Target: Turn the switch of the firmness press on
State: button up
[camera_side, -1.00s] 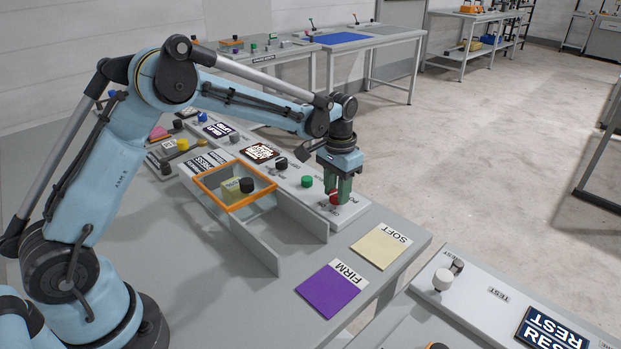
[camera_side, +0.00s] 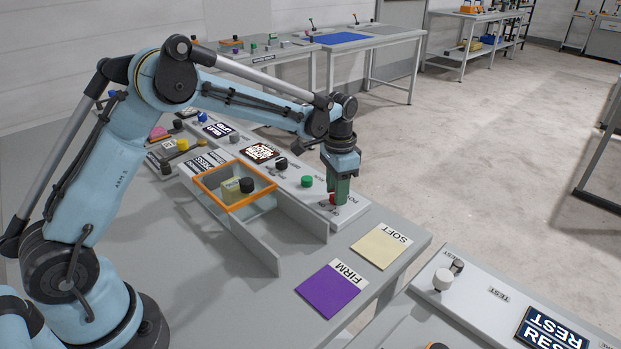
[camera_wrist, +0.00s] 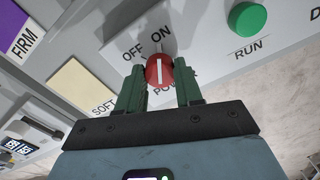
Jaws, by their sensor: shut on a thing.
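The power switch of the firmness press is a red round knob (camera_wrist: 160,70) with a white line, on a pale panel marked OFF, ON and POWER. In the wrist view the white line points up towards the ON label (camera_wrist: 160,35), with OFF to its left. My gripper (camera_wrist: 159,83) has its green fingers on both sides of the knob and is shut on it. In the side view my gripper (camera_side: 338,195) stands upright over the panel, and part of the red knob (camera_side: 333,199) shows at its left edge.
A green RUN button (camera_wrist: 247,18) sits beside the switch. SOFT (camera_side: 381,247) and FIRM (camera_side: 330,290) pads lie on the clear tabletop in front.

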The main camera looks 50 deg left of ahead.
jog(key=o, duration=1)
jog(key=shift+o, duration=0.2)
jog(key=shift+r, duration=0.15)
notch_tip(320, 180, up, 12)
jog(key=s+r+n+t, duration=0.2)
jog(key=s+r+t, duration=0.2)
jog(key=s, duration=0.7)
jog(key=s+f+n+t, duration=0.2)
jog(key=s+f, duration=0.3)
jog(key=s, duration=0.5)
jog(key=shift+d+f+t, duration=0.25)
jog(key=shift+f+t, duration=0.15)
jog(key=shift+t, duration=0.2)
